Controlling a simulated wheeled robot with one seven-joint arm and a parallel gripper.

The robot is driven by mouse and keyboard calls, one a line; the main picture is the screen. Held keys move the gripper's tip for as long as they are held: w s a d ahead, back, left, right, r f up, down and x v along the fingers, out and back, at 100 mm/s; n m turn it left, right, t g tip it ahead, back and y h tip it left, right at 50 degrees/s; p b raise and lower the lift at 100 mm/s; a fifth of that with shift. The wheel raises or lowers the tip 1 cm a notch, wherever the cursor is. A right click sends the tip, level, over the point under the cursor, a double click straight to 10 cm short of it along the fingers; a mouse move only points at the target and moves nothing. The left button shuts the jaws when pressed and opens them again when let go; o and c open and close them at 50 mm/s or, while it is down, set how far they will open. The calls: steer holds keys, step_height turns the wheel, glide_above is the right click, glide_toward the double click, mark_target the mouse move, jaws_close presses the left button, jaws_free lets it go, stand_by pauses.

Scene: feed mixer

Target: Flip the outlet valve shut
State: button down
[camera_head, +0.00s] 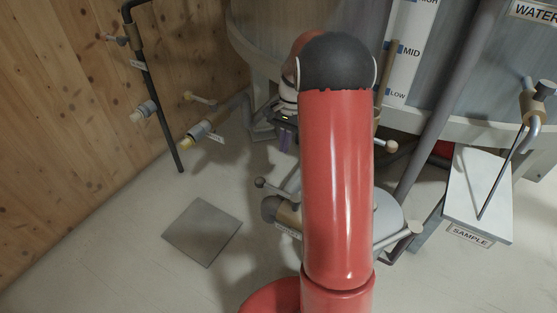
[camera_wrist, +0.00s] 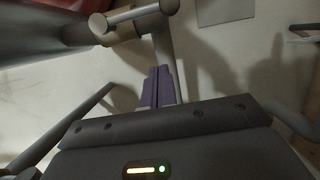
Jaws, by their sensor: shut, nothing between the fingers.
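My gripper (camera_head: 286,137) hangs in front of the grey tank, partly hidden by my red arm. Its purple fingers (camera_wrist: 157,88) are together and empty in the wrist view. A grey handle with a round end (camera_wrist: 130,17) lies beyond the fingertips there, apart from them. Which fitting is the outlet valve I cannot tell, as the small labels are unreadable. A brass-and-grey valve with a lever (camera_head: 201,131) sits on a pipe left of my gripper. Another fitting with a ball-ended lever (camera_head: 262,184) is low, below my gripper. A round-ended handle (camera_head: 388,146) shows right of my arm.
The large tank (camera_head: 450,65) fills the back. A black pipe (camera_head: 160,108) with small valves stands by the wooden wall (camera_head: 60,110). A SAMPLE shelf (camera_head: 480,190) is at right, below a valve (camera_head: 533,105). A grey floor plate (camera_head: 202,232) lies on open floor.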

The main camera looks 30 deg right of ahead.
mark_target(278, 191)
steer(key=s+a+f, duration=0.1)
steer(key=f, duration=0.1)
steer(key=s+a+f, duration=0.1)
steer(key=a+f, duration=0.1)
steer(key=f, duration=0.1)
steer(key=s+a+f, duration=0.1)
steer(key=a+f, duration=0.1)
steer(key=f, duration=0.1)
steer(key=shift+s+a+b, duration=0.1)
steer(key=shift+s+b, duration=0.1)
steer(key=shift+b, duration=0.2)
steer(key=shift+a, duration=0.1)
steer(key=shift+s+a+n, duration=0.1)
steer(key=shift+a+n, duration=0.1)
steer(key=shift+n, duration=0.1)
